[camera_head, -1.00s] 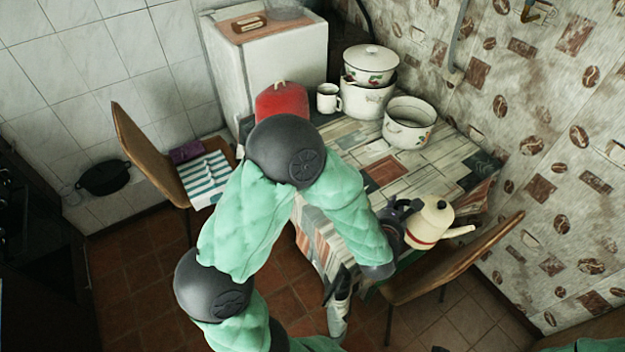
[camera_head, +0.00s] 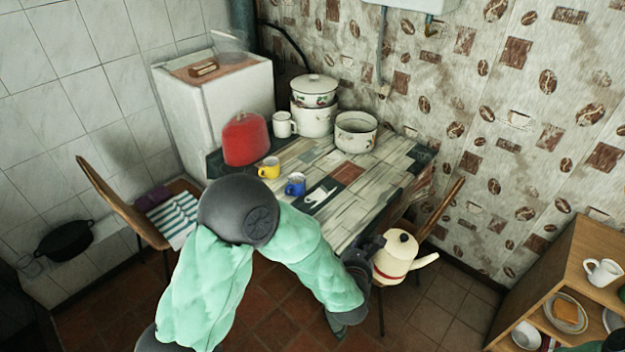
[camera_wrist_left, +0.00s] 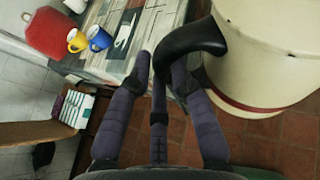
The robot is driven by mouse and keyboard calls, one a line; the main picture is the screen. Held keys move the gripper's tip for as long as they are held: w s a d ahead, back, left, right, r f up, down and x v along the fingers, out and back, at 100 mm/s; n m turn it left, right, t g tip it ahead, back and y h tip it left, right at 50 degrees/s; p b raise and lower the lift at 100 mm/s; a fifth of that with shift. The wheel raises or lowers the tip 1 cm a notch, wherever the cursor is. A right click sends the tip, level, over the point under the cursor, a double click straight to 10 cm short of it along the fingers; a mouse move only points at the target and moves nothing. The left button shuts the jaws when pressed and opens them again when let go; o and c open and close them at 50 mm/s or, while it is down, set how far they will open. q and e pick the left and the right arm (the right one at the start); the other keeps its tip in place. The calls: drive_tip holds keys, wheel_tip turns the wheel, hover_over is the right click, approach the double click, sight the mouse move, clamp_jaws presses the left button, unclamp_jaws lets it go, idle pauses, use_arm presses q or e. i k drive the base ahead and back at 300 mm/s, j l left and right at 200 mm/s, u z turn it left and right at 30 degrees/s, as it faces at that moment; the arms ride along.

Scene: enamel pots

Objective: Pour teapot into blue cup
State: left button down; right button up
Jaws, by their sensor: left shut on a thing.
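The cream teapot (camera_head: 392,268) with a red band, black lid knob and black handle is held off the table's front edge. It looks roughly upright, its spout pointing right. My left gripper (camera_head: 366,250) is shut on its handle. In the left wrist view the gripper (camera_wrist_left: 160,75) has the black handle between its fingers, and the teapot body (camera_wrist_left: 270,50) fills the upper right. The blue cup (camera_head: 295,184) stands on the table, left of and beyond the teapot; it also shows in the left wrist view (camera_wrist_left: 99,39). My right gripper is out of view.
A white mug (camera_head: 284,125) and enamel pots (camera_head: 355,133) are farther back. Chairs stand left (camera_head: 120,205) and right (camera_head: 440,212). A wooden shelf (camera_head: 575,260) is at right.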

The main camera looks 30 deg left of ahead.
sight(296, 181)
drive_tip(key=z, duration=1.05)
drive_tip(key=k+j+z, duration=0.15)
drive_tip(key=j, duration=0.3)
drive_tip(key=k+j+z, duration=0.2)
drive_tip(key=j, duration=0.2)
drive_tip(key=k+j, duration=0.1)
drive_tip(key=j, duration=0.3)
drive_tip(key=k+j, duration=0.1)
drive_tip(key=j, duration=0.3)
drive_tip(key=k+j, duration=0.15)
drive_tip(key=j, duration=0.25)
drive_tip(key=k+j, duration=0.1)
drive_tip(key=j, duration=0.3)
drive_tip(key=k+j, duration=0.1)
drive_tip(key=j, duration=0.3)
drive_tip(key=k+j, duration=0.1)
drive_tip(key=j, duration=0.3)
